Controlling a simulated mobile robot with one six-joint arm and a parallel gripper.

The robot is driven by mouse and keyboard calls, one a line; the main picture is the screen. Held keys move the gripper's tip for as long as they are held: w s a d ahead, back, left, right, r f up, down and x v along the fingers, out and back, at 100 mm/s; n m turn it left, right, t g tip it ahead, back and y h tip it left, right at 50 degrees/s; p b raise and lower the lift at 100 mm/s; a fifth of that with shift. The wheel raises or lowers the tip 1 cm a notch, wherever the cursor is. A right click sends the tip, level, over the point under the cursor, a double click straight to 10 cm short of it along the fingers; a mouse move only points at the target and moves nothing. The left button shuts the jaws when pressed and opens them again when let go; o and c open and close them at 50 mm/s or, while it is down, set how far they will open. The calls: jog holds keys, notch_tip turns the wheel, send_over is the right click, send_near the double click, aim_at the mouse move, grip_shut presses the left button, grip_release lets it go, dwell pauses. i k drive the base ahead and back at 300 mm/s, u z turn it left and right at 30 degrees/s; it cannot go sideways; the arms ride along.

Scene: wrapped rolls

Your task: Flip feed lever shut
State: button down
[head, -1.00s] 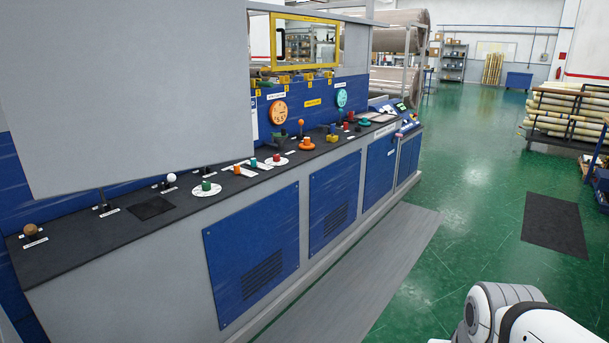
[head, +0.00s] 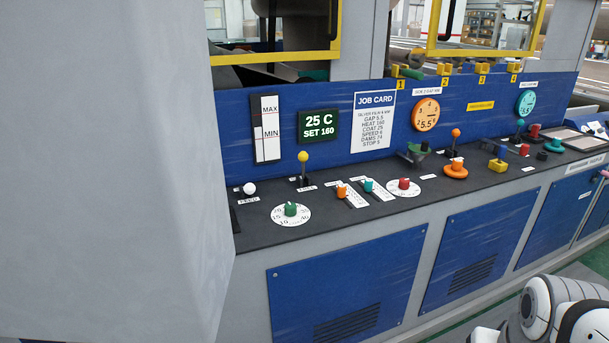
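The feed lever shows as a white ball knob (head: 249,188) at the left end of the visible black console top, close to the large grey panel. A small label (head: 248,200) in front of it seems to read FEED. Its shaft is short or hidden under the ball, so I cannot tell which way it is tipped. My gripper is not in view; only a white part of my arm shows at the bottom right.
A large grey panel (head: 105,170) fills the left and hides the console beyond. A green dial knob (head: 290,209), a yellow-ball lever (head: 303,157) and a red dial knob (head: 404,183) stand nearby. Blue cabinet doors (head: 345,265) face me below the black console top (head: 330,228).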

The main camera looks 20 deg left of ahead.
aim_at(249, 188)
jog(key=u, duration=0.45)
jog(key=i, duration=1.55)
jog(key=u, duration=0.45)
jog(key=k, duration=0.85)
jog(key=u, duration=0.15)
jog(key=i, duration=0.85)
jog(key=z, duration=0.1)
